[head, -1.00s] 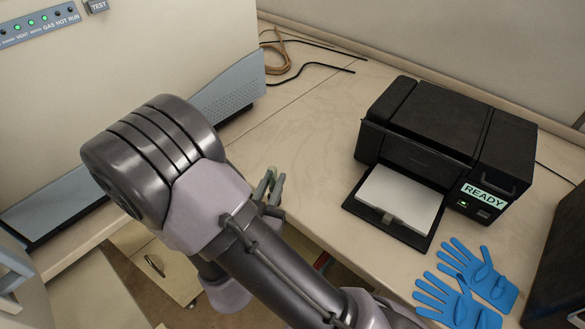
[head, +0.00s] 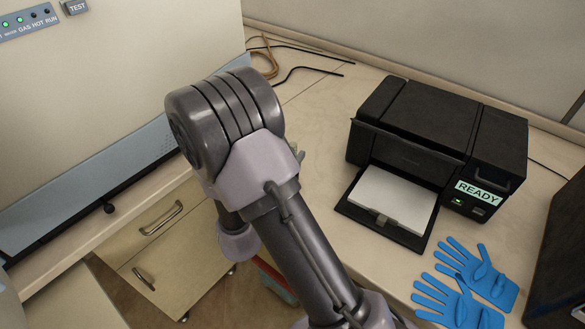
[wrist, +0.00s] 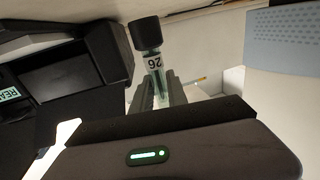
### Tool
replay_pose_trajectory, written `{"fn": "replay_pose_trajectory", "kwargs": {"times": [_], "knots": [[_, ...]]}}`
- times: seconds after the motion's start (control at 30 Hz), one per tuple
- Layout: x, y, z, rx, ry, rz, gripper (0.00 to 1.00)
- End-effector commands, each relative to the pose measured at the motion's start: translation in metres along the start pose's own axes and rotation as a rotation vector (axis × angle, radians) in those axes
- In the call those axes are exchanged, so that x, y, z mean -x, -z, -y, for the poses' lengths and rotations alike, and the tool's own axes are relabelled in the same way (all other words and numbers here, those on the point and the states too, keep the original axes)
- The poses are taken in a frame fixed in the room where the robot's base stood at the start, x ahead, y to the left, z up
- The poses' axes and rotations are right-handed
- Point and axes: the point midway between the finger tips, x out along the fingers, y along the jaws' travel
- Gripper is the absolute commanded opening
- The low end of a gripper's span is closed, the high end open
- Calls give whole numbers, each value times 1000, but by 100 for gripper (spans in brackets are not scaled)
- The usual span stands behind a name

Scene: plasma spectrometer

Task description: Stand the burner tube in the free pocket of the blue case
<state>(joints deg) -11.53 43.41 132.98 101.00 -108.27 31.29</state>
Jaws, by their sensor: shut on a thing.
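In the wrist view my gripper (wrist: 158,92) is shut on a greenish clear tube (wrist: 152,62), which I take to be the burner tube. The tube has a black end and a white band with dark digits. Its black end points away from the jaws, toward the top of the picture. The part between the fingers is mostly hidden. In the head view my own arm hides the gripper and the tube. The blue case and its free pocket are not in view.
A black printer (head: 425,125) with a paper tray stands on the bench, blue gloves (head: 465,285) in front of it. A large pale instrument (head: 110,70) is at left, above drawers (head: 155,235). Cables (head: 290,60) lie at the back. Bench left of the printer is clear.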

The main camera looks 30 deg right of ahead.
Motion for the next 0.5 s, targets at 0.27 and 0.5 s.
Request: {"fn": "replay_pose_trajectory", "kwargs": {"times": [0.27, 0.5], "knots": [[-2, -39, 1, 1, 0, 1, 0], [-2, -37, 1, 0, 0, 1, 0]]}}
